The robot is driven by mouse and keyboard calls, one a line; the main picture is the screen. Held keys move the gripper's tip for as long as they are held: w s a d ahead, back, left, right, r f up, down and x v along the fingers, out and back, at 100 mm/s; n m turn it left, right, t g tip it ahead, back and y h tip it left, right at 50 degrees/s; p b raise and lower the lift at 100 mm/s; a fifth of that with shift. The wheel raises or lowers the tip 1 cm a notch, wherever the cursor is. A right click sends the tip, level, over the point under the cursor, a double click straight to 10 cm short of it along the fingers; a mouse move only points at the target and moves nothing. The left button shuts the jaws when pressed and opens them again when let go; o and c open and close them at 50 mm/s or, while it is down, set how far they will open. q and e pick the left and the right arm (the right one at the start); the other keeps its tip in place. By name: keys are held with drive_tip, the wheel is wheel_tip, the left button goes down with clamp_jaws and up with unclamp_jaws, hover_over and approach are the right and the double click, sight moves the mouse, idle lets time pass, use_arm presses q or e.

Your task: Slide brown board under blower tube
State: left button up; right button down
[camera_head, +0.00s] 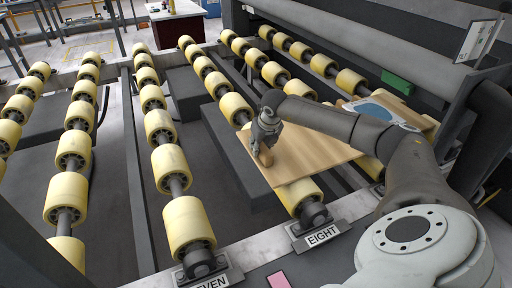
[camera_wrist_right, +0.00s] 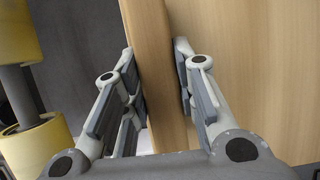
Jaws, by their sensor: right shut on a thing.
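The brown board (camera_head: 300,157) is a flat light-wood panel lying across the yellow rollers near the EIGHT label. My right gripper (camera_head: 264,148) is shut on its left edge, and my right arm reaches over the board. In the right wrist view, the fingers (camera_wrist_right: 160,75) stand on either side of the edge of the board (camera_wrist_right: 262,70). A long grey tube (camera_head: 345,40), seemingly the blower tube, runs across the machine at the upper right, beyond the board. My left gripper is not in view.
Rows of yellow rollers (camera_head: 188,222) run away from me, with dark gaps between them. A wooden piece with a blue patch (camera_head: 385,107) lies right of the board, partly behind my arm. A green block (camera_head: 397,83) sits on the machine. A white-topped table (camera_head: 175,12) stands far back.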

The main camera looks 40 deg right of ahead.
drive_tip(key=shift+s+d, duration=0.15)
drive_tip(key=shift+d, duration=0.4)
